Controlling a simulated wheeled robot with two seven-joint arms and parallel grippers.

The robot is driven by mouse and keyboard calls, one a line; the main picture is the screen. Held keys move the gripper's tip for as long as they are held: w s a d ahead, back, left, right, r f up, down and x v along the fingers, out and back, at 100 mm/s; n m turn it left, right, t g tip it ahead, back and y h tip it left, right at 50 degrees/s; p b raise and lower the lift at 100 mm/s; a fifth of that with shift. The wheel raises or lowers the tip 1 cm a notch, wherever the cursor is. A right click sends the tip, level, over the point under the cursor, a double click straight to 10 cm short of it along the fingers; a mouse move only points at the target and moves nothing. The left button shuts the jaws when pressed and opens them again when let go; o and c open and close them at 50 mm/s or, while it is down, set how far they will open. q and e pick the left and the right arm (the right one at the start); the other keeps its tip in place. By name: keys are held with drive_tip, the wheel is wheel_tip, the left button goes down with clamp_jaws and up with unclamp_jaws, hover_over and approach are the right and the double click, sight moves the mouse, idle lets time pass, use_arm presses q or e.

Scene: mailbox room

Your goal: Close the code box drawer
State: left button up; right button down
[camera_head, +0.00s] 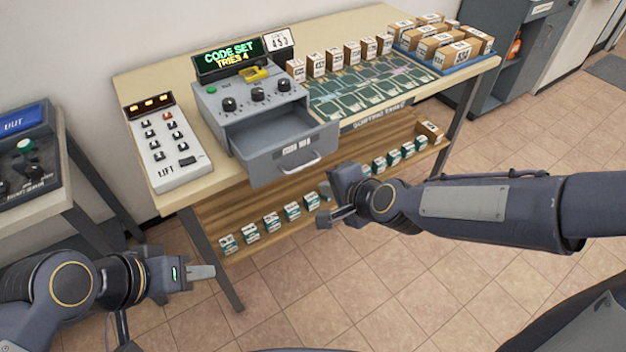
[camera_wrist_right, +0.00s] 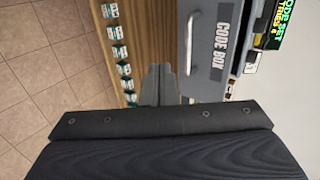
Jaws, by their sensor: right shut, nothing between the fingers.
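The code box (camera_head: 250,100) is a grey unit on the table with knobs and a green "CODE SET TRIES 4" display (camera_head: 230,58). Its drawer (camera_head: 280,155) is pulled out toward me and looks empty inside where visible. The drawer's handle (camera_head: 301,163) is on its front; the handle also shows in the right wrist view (camera_wrist_right: 189,45), beside the "CODE BOX" label. My right gripper (camera_head: 328,217) is shut and empty, in front of and to the right of the drawer, apart from the handle. My left gripper (camera_head: 208,272) hangs low at left, away from the drawer; its jaw opening is unclear.
A lift panel (camera_head: 165,145) stands left of the code box. Sorting mats (camera_head: 370,88) and several small boxes lie to the right, with a blue tray (camera_head: 455,68) behind. A lower wooden shelf (camera_head: 265,195) holds several small boxes under the drawer. The tiled floor in front is clear.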

use_arm(q)
drive_tip(key=shift+r+p, duration=0.3)
drive_tip(key=shift+p, duration=0.3)
use_arm(e)
drive_tip(key=w+a, duration=0.3)
drive_tip(key=w, duration=0.2)
drive_tip(key=shift+a+f, duration=0.3)
drive_tip(key=shift+f, duration=0.15)
